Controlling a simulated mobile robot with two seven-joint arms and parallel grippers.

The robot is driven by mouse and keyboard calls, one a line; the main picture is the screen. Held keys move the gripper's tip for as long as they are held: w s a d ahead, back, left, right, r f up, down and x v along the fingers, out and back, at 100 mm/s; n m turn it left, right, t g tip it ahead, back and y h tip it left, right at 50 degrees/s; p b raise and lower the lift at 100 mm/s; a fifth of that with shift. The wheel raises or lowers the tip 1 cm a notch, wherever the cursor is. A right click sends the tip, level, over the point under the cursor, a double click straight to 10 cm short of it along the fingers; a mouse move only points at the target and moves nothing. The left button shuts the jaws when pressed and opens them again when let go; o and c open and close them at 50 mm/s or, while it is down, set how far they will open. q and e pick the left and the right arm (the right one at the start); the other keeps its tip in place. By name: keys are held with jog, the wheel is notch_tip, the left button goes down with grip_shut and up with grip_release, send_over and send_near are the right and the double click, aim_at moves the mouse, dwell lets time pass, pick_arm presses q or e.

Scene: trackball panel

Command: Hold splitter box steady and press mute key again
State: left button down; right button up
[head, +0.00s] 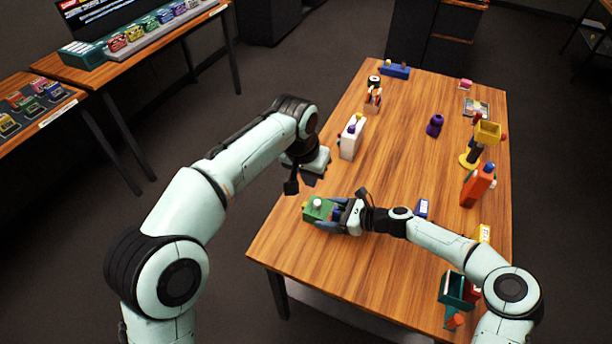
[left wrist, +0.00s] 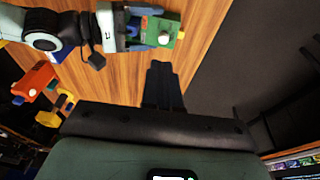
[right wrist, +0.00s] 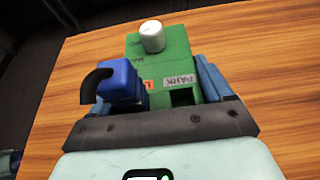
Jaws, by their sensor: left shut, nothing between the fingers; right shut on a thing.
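A green box (head: 316,209) with a white round knob on top, which I take for the splitter box, is on the wooden table near its left edge. My right gripper (head: 336,213) is shut on it from the right. In the right wrist view the box (right wrist: 172,65) sits between the fingers, with a blue part (right wrist: 119,82) at its left and a label reading "PARK". My left gripper (head: 311,181) is shut and empty, above the table and apart from the box. The left wrist view shows its closed fingers (left wrist: 162,85) and the box (left wrist: 163,32). I cannot tell which part is the mute key.
A white box (head: 351,138) stands behind my left gripper. A purple object (head: 435,125), a yellow-topped stand (head: 487,132) and an orange block (head: 477,186) are farther right. A dark green container (head: 453,289) is at the near right. The table's middle is largely clear.

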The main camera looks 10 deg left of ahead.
pick_arm(q)
jog(key=w+a+f+n+g+h, duration=0.1)
jog(key=w+a+f+h, duration=0.15)
jog(key=f, duration=0.45)
jog(key=w+a+f+g+h, duration=0.1)
jog(key=w+a+f+h, duration=0.15)
jog(key=f, duration=0.35)
jog(key=n+t+h, duration=0.1)
jog(key=h, duration=0.3)
send_over(291, 207)
jog(key=a, duration=0.3)
jog(key=f, duration=0.4)
jog(key=shift+w+d+f, duration=0.15)
jog(key=shift+d+f, duration=0.05)
jog(key=shift+f, duration=0.15)
jog(key=w+a+f+n+t+h, duration=0.1)
jog(key=w+a+f+n+t, duration=0.1)
jog(key=a, duration=0.4)
jog(key=shift+w+a+f+t+h, duration=0.25)
jog(key=shift+a+f+t+h, duration=0.1)
jog(key=shift+f+t, duration=0.35)
jog(key=shift+r, duration=0.1)
jog(key=shift+s+d, duration=0.45)
jog(key=shift+d, duration=0.95)
jog(key=shift+s+d, duration=0.5)
jog(key=shift+d, duration=0.95)
jog(key=shift+s+d, duration=0.45)
jog(key=shift+d, duration=0.95)
jog(key=shift+d, duration=0.1)
